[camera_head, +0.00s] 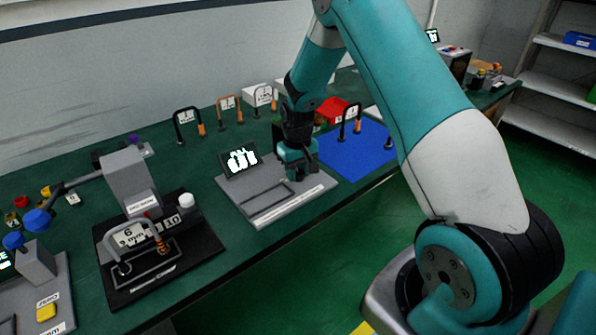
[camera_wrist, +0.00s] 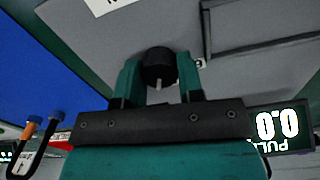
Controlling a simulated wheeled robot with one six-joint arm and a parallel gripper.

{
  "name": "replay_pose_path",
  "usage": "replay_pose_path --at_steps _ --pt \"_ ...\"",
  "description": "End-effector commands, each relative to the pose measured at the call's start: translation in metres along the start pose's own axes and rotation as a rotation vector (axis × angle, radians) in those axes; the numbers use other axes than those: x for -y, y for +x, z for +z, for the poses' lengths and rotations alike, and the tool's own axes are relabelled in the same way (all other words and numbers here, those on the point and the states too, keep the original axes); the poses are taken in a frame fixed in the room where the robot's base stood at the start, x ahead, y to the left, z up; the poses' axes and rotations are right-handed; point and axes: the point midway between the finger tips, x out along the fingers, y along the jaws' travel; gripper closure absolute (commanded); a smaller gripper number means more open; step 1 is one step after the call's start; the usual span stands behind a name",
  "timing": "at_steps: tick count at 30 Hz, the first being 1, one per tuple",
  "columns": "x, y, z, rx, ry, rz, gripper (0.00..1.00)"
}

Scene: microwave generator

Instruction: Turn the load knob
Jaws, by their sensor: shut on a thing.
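The load knob (camera_wrist: 158,66) is a black round knob with a light pointer mark, on a grey panel (camera_wrist: 215,95). In the wrist view it sits between the two teal fingers of my gripper (camera_wrist: 160,75), which is shut on it. In the head view my gripper (camera_head: 297,172) reaches down onto the grey unit (camera_head: 262,218), and the knob is hidden behind the fingers. A small display (camera_head: 240,160) stands at the back of the unit; in the wrist view the display (camera_wrist: 282,128) reads 0.0, upside down.
A black stand (camera_head: 160,262) with a grey head is to the left. More looped pieces (camera_head: 187,125) line the wall. The bench's front edge is close to the unit.

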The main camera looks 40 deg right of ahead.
Motion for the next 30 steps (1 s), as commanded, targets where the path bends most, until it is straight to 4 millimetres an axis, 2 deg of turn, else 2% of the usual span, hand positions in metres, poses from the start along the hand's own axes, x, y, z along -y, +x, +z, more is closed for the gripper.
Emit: replay_pose_path --at_steps 6,15,30 --pt "0.0001 -0.0011 -0.0008 -0.003 -0.174 0.001 0.89" --pt "0.0004 -0.0013 -0.0010 -0.004 -0.335 0.001 0.89" --pt "0.0005 -0.0016 -0.0013 -0.005 -0.397 0.001 0.89"
